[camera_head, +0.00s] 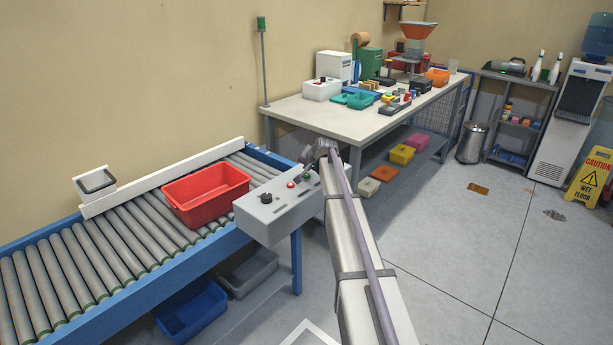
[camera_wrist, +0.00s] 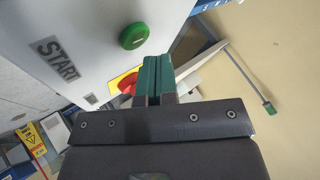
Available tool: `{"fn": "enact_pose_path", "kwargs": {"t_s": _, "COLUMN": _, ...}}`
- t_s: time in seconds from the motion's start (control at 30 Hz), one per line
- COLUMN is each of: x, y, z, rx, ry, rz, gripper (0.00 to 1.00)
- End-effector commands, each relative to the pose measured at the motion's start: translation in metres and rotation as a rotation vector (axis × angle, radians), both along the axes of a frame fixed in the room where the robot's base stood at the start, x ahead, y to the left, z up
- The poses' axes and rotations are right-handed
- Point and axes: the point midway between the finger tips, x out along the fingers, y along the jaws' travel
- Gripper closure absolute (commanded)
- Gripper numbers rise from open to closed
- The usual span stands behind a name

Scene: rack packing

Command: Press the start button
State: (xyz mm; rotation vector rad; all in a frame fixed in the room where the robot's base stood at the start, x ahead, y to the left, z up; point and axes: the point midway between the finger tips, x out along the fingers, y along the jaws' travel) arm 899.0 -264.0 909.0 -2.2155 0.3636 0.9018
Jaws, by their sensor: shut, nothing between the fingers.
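The grey control box (camera_head: 270,222) stands at the right end of the roller conveyor, with a black knob and a red button (camera_head: 291,184) on top. In the wrist view, the round green button (camera_wrist: 133,36) is on the box's pale face beside the START label (camera_wrist: 57,60). The red button (camera_wrist: 126,83) on its yellow plate is lower and partly hidden behind my fingers. My gripper (camera_wrist: 158,60) is shut and empty, its green fingertips just below and right of the green button in the picture. In the head view, my gripper (camera_head: 309,174) is over the box's right end; I cannot make out the green button there.
A red tote (camera_head: 205,190) sits on the rollers left of the box. A workbench (camera_head: 345,122) with bins and tools stands behind. A signal pole with a green top (camera_head: 261,23) rises at its left end. Open floor lies to the right.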

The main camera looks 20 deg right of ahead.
Motion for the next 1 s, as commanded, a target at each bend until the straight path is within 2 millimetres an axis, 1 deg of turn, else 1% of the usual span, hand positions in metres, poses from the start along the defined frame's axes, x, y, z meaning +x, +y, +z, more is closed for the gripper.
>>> {"fn": "enact_pose_path", "kwargs": {"t_s": 0.27, "x": 0.0, "y": 0.0, "z": -0.009, "rx": 0.0, "ry": 0.0, "rz": 0.0, "gripper": 1.0}}
{"fn": "enact_pose_path", "kwargs": {"t_s": 0.6, "x": 0.0, "y": 0.0, "z": -0.009, "rx": 0.0, "ry": 0.0, "rz": 0.0, "gripper": 1.0}}
{"fn": "enact_pose_path", "kwargs": {"t_s": 1.0, "x": 0.0, "y": 0.0, "z": -0.014, "rx": 0.0, "ry": 0.0, "rz": 0.0, "gripper": 1.0}}
